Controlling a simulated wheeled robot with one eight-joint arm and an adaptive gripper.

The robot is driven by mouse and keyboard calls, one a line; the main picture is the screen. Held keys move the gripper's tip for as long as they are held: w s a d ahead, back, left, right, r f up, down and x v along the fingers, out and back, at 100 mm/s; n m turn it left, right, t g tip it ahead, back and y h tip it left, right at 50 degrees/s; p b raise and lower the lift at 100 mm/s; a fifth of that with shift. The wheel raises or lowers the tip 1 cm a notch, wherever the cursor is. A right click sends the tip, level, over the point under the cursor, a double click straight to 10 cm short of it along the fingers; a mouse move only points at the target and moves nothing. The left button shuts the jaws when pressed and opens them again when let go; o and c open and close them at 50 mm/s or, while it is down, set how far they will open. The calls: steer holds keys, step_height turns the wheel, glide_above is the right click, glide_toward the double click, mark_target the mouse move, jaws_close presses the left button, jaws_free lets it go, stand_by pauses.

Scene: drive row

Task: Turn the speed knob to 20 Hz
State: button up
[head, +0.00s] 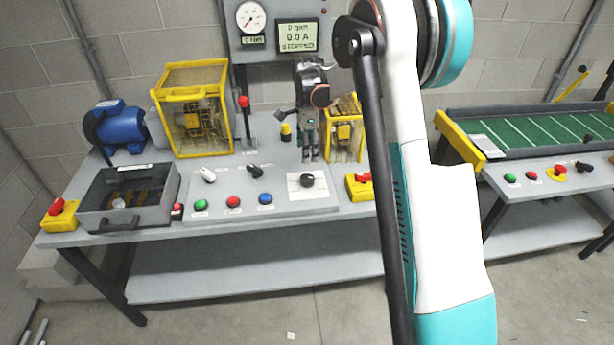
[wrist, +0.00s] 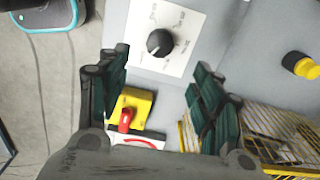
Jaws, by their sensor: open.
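The speed knob (head: 307,180) is a round black knob on a white scale plate (head: 296,192) at the right of the grey control panel. In the wrist view, the knob (wrist: 160,42) stands on the white plate with tick labels around it, too small to read. I cannot clearly tell its pointer setting. My gripper (head: 310,157) points down above and behind the knob. In the wrist view, its fingers (wrist: 162,62) are spread wide and empty. The knob shows beyond and between the fingertips, apart from both.
A yellow box with a red handle (head: 359,186) is close right of the knob. Yellow guards (head: 343,133) stand behind. The display (head: 297,37) shows 0.0 A.

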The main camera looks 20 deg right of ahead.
mark_target(307, 177)
step_height(307, 177, down, 12)
steer(key=b, duration=0.3)
steer(key=shift+c, duration=0.6)
steer(key=c, duration=1)
